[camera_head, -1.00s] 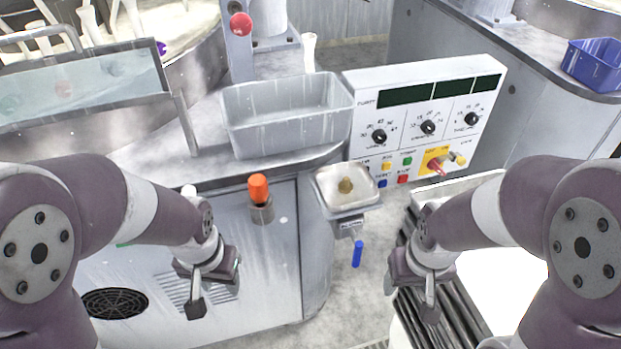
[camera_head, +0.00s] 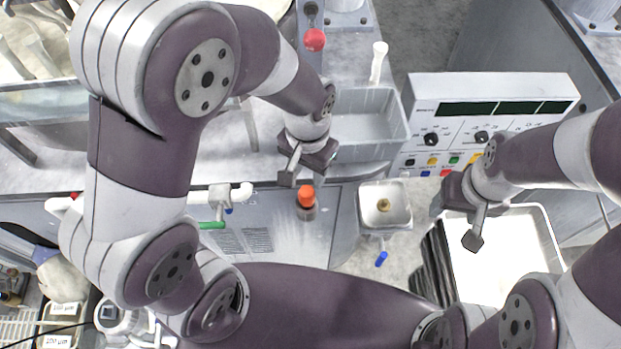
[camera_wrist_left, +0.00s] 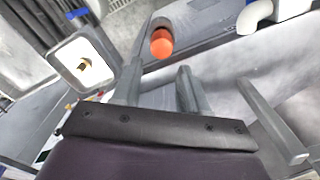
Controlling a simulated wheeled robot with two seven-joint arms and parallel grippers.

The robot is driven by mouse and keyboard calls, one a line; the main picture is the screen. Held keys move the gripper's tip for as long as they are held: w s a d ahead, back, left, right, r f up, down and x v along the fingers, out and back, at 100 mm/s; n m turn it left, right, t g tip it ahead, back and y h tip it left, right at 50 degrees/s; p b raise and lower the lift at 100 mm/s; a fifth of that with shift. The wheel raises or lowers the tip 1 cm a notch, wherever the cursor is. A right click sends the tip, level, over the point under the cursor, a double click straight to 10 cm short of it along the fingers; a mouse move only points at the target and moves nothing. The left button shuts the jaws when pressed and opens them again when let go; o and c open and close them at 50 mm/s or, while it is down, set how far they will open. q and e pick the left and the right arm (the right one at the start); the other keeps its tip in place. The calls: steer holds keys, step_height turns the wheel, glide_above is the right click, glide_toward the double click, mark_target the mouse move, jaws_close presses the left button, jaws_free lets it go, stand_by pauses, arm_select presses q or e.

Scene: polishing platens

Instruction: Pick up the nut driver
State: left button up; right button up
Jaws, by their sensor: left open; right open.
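The nut driver (camera_head: 306,194) shows an orange handle standing upright in a grey holder (camera_head: 306,213) on the front of the grey cabinet. Its shaft is hidden in the holder. My left gripper (camera_head: 303,178) is open and empty, fingers pointing down, close behind and above the handle in the head view. In the left wrist view the orange handle (camera_wrist_left: 162,42) shows beyond the fingers, and I see no contact.
A grey bin (camera_head: 365,125) stands on the counter behind my left gripper. A small square basin (camera_head: 384,207) with a blue handle (camera_head: 381,258) is right of the holder. A control panel (camera_head: 480,115) stands behind it. A white pipe with a green handle (camera_head: 211,225) is at left.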

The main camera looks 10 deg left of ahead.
mark_target(307, 191)
arm_select(q)
step_height(307, 191, down, 10)
steer(key=shift+s+a+r+p, duration=0.15)
steer(key=shift+p, duration=0.25)
jaws_close()
